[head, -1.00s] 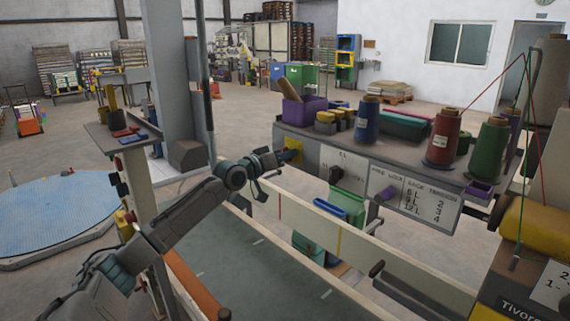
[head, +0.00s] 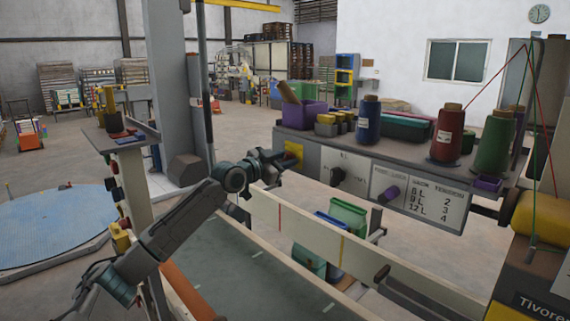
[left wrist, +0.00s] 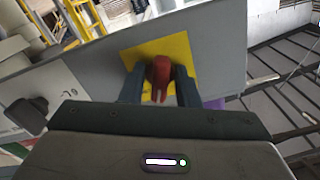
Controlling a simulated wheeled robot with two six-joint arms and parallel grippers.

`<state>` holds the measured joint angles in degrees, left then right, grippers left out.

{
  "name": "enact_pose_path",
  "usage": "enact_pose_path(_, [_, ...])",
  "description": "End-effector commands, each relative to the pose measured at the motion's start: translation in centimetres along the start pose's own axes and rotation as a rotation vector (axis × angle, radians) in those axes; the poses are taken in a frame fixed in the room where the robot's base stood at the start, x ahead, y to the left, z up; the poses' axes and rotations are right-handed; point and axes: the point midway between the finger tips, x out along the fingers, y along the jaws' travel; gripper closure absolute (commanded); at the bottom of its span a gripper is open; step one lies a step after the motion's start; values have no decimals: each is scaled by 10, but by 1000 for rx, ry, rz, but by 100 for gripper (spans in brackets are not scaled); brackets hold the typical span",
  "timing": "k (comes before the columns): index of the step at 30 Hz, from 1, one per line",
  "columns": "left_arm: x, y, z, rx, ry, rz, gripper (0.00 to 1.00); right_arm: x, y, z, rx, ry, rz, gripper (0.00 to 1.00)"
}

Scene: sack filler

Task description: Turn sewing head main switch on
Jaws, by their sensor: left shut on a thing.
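The main switch is a red knob (left wrist: 158,72) on a yellow plate (left wrist: 184,50) at the end of the grey panel. In the left wrist view, the two fingers of my left gripper (left wrist: 160,88) stand on either side of the red knob and are shut on it. In the head view, my left gripper (head: 279,163) reaches the panel's left end, just below the yellow plate (head: 293,151). The red knob is hidden there by the gripper. My right gripper is not in view.
Thread cones (head: 447,135) and small bins stand on the shelf above. A pale rail (head: 310,228) runs below the panel.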

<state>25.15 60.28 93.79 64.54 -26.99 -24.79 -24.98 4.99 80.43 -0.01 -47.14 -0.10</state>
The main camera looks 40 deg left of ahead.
Motion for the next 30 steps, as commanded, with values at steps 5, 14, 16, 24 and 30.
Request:
enact_pose_path(5, [0,0,1,148,-1,0,94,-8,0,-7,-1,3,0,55])
enact_pose_path(14, [0,0,1,327,-1,0,94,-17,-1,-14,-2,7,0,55])
enact_pose_path(16, [0,0,1,353,-1,0,94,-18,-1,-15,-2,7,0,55])
enact_pose_path(24, [0,0,1,405,-1,1,94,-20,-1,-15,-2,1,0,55])
enact_pose_path(30, [0,0,0,410,-1,1,94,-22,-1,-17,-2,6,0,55])
